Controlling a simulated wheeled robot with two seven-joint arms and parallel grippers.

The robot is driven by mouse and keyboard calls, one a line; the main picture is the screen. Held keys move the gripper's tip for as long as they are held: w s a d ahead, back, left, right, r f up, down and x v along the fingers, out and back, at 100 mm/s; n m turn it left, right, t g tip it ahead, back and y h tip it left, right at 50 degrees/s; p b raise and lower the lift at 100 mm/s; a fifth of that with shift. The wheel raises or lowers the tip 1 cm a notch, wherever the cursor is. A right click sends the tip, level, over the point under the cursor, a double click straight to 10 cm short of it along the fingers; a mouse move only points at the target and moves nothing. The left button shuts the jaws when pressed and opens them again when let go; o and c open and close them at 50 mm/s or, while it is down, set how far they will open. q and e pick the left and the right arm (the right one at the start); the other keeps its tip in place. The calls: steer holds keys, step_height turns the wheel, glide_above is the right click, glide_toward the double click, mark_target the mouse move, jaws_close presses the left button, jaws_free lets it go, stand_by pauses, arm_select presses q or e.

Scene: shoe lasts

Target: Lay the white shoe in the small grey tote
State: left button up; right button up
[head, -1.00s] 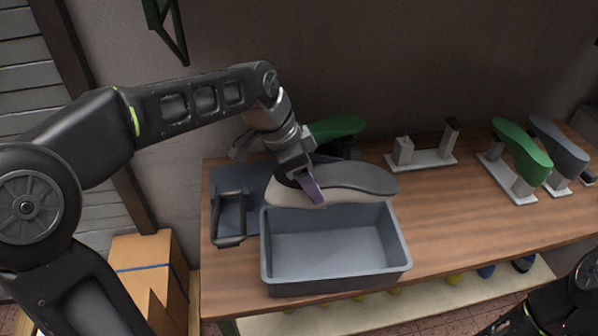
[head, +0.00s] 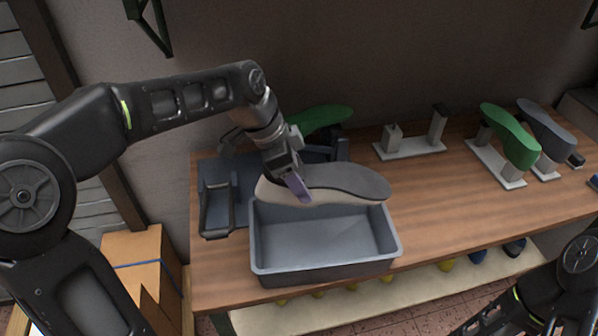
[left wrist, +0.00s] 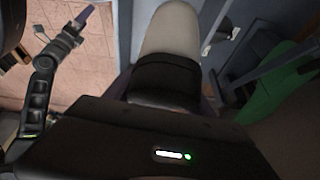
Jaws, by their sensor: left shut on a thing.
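The white shoe (head: 345,195), with a dark grey sole facing up, hangs sole-up over the back part of the small grey tote (head: 262,262). My left gripper (head: 302,190) is shut on its left end, with a purple finger across its near side. The tote's visible floor is empty; the shoe hides its back rim. In the left wrist view the shoe's pale end (left wrist: 178,35) and a dark band extend from the gripper. My right gripper (left wrist: 80,20) appears there at upper left, with a purple fingertip; its opening is unclear.
A green last (head: 322,118) stands behind the shoe. An empty grey stand (head: 410,148), a green last (head: 510,135) and a grey last (head: 546,128) stand rightward. The table (head: 440,210) right of the tote is clear.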

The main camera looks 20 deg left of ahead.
arm_select(q)
steer(key=shift+f+b, duration=0.6)
steer(key=shift+f, duration=0.55)
steer(key=shift+a, duration=0.1)
steer(key=shift+s+a, duration=0.2)
steer(key=shift+a, duration=0.05)
step_height(320, 180, down, 8)
steer(key=b, duration=0.6)
steer(key=shift+r+b, duration=0.25)
steer(key=shift+b, duration=0.15)
stand_by(0.5)
stand_by(0.5)
steer(key=o, duration=1.8)
